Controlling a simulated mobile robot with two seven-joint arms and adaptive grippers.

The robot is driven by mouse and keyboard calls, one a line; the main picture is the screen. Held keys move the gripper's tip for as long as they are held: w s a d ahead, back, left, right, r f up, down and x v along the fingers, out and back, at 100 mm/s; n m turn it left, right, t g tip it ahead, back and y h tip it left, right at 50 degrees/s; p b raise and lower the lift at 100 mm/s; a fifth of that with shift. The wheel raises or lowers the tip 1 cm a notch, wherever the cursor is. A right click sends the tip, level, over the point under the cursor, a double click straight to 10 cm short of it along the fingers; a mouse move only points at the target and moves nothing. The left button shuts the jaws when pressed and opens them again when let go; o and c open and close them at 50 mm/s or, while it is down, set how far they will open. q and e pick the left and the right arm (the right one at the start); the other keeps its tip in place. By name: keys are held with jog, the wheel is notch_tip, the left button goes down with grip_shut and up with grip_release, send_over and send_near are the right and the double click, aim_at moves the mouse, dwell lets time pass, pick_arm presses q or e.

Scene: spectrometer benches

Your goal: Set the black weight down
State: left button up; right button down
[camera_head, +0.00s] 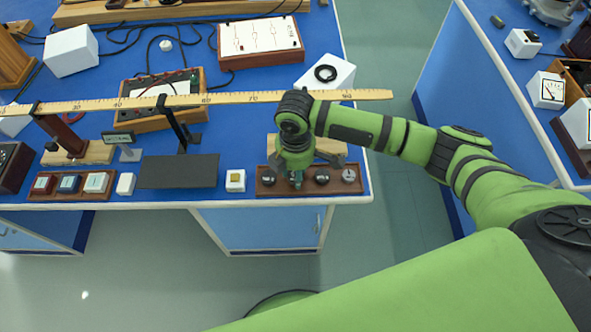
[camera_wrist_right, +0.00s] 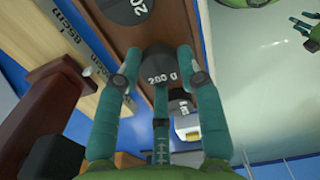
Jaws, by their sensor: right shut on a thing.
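My right gripper (camera_head: 296,182) points down over the brown wooden weight tray (camera_head: 335,188) at the front edge of the blue bench. In the right wrist view its teal fingers (camera_wrist_right: 160,88) are shut on a black weight (camera_wrist_right: 159,62) marked 200 g. The weight is over the tray's wood; I cannot tell if it touches. In the head view the gripper mostly hides it. Other weights stand in the tray: a dark one (camera_head: 268,178) to the left, a dark one (camera_head: 322,175) and a grey one (camera_head: 348,174) to the right. A small green gripper-like shape, perhaps my left gripper, shows at the wrist view's upper right edge.
A long metre rule (camera_head: 225,98) runs across just behind my right gripper. A white block with a gold top (camera_head: 235,185) stands left of the tray, beside a dark flat plate (camera_head: 178,172). A white box with a black ring (camera_head: 340,72) is behind.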

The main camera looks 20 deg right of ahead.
jog(key=shift+f, duration=0.1)
jog(key=c, duration=0.8)
grip_release()
notch_tip(320, 180, up, 12)
jog(key=b, duration=0.1)
jog(key=shift+r, duration=0.2)
